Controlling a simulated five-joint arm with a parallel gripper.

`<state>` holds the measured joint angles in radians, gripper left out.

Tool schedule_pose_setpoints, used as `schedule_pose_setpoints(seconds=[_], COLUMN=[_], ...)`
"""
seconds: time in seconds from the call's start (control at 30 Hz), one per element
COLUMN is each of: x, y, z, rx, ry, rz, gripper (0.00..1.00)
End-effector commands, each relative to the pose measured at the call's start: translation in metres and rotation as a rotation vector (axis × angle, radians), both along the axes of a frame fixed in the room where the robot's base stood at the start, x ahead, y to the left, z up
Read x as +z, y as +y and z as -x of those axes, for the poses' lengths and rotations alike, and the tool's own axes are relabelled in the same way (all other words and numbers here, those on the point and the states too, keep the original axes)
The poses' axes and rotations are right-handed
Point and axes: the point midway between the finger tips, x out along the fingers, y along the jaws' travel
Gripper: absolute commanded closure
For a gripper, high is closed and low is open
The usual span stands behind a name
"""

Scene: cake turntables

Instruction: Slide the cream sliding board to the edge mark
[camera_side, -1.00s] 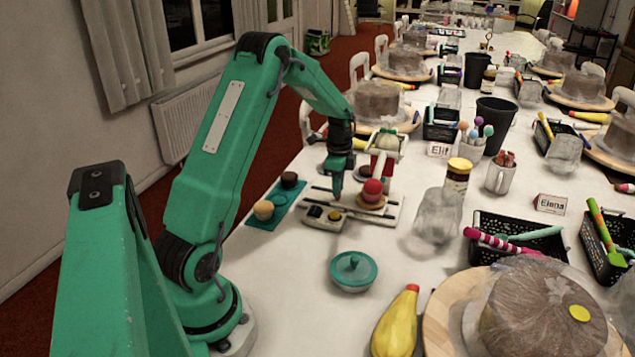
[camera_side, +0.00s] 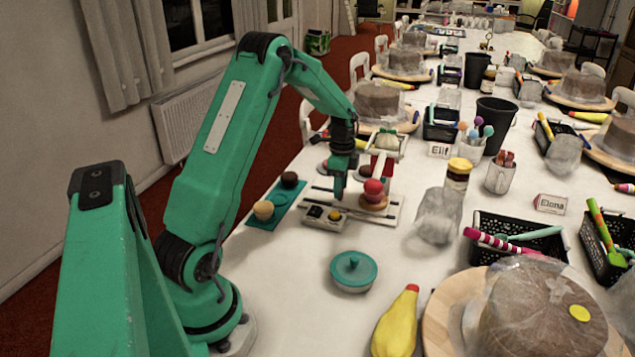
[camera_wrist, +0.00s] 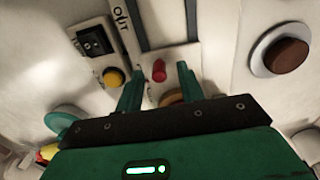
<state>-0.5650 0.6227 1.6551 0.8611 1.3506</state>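The cream sliding board (camera_side: 391,213) lies on the table, with dark rails along it. In the wrist view a pale panel (camera_wrist: 165,22) shows between dark rails, with "OUT" printed beside it. A small red knob (camera_wrist: 158,70) is at the near end of the panel. I cannot make out the edge mark clearly.
A control box (camera_side: 323,216) with a black switch and yellow button is at the board's near left. A teal mat (camera_side: 262,222) with cupcakes lies left. A teal-lidded bowl (camera_side: 353,271) is nearer, a clear jar (camera_side: 437,215) right. Table between bowl and board is clear.

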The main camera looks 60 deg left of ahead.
Motion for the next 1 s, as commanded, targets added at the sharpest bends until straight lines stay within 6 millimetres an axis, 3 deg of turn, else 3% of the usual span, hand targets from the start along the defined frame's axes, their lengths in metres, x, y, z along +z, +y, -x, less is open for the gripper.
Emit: schedule_pose_setpoints(seconds=[0.33,1.0], x=[0.004,0.05], y=[0.0,0.0], z=[0.0,0.0], rx=[0.0,0.0], ry=[0.0,0.0], rz=[0.0,0.0], gripper=[0.62,0.62])
